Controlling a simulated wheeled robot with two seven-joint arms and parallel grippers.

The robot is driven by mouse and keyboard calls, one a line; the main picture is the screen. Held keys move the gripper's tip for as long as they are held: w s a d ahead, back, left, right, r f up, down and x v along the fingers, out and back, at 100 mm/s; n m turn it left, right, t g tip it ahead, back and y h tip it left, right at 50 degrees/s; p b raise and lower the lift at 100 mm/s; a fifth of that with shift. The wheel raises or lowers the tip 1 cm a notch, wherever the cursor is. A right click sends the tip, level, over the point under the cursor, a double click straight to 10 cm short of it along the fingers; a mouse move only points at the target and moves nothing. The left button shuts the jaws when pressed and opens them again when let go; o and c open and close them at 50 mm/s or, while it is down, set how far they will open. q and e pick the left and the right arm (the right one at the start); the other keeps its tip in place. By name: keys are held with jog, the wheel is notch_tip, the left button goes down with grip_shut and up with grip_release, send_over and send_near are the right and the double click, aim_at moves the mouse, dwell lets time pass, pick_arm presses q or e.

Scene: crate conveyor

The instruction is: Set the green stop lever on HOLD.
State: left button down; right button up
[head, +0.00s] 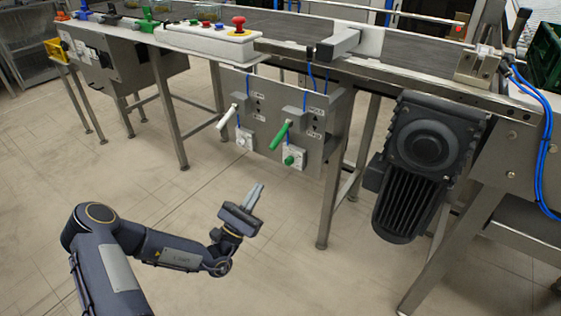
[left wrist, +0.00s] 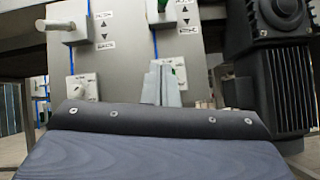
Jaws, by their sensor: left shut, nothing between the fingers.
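The green stop lever (head: 281,135) is on the grey panel (head: 262,110) under the conveyor, slanting down to the left from its mount. My left gripper (head: 256,193) is shut and empty, below and in front of the panel, apart from the lever. Its fingers (left wrist: 161,84) point toward the panel. The panel's small labels are too small to read. My right gripper is out of view.
A green knob (head: 289,160) on a white plate sits below the green lever, and a white knob (head: 241,143) below the white one. A black motor (head: 425,150) hangs to the right. A table leg (head: 335,175) stands beside the panel. The floor in front is clear.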

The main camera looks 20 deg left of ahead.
pick_arm(q)
jog(key=w+d+r+b, duration=0.3)
jog(key=w+r, duration=0.2)
jog(key=r, duration=0.4)
jog(key=shift+w+d+r, duration=0.15)
jog(key=shift+w+r, duration=0.05)
jog(key=shift+r, duration=0.05)
